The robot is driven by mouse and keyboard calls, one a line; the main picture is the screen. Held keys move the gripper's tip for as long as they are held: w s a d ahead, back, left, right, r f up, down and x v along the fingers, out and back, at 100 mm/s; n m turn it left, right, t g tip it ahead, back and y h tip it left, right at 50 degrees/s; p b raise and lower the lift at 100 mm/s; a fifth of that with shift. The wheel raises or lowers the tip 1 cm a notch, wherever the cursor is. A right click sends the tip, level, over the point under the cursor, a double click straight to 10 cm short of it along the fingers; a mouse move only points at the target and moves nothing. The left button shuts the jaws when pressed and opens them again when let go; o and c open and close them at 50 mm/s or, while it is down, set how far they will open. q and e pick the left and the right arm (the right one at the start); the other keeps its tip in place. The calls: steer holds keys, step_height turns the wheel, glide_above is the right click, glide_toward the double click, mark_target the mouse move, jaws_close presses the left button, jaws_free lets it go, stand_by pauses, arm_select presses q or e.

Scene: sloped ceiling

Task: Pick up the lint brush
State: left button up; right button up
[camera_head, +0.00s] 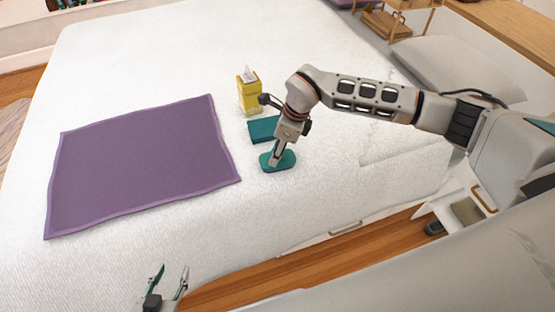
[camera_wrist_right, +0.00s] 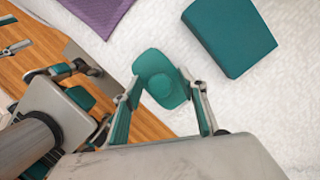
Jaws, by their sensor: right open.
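The lint brush (camera_head: 272,164) appears to be the teal object with rounded ends lying on the white bed. In the right wrist view the lint brush (camera_wrist_right: 158,66) shows a round raised part on its body. My right gripper (camera_wrist_right: 164,84) is open, with one finger on each side of it. In the head view my right gripper (camera_head: 278,156) points down over the brush and hides part of it. I cannot tell whether the fingers touch it. My left gripper (camera_head: 170,274) is open and empty at the bottom edge, away from the brush.
A flat teal box (camera_head: 262,128) lies just behind the brush, and a yellow tissue box (camera_head: 248,97) stands beyond it. A purple cloth (camera_head: 140,165) is spread on the bed (camera_head: 320,205) to the left. The bed in front of the brush is clear.

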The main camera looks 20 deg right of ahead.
jaws_close()
steer(key=shift+r, duration=0.15)
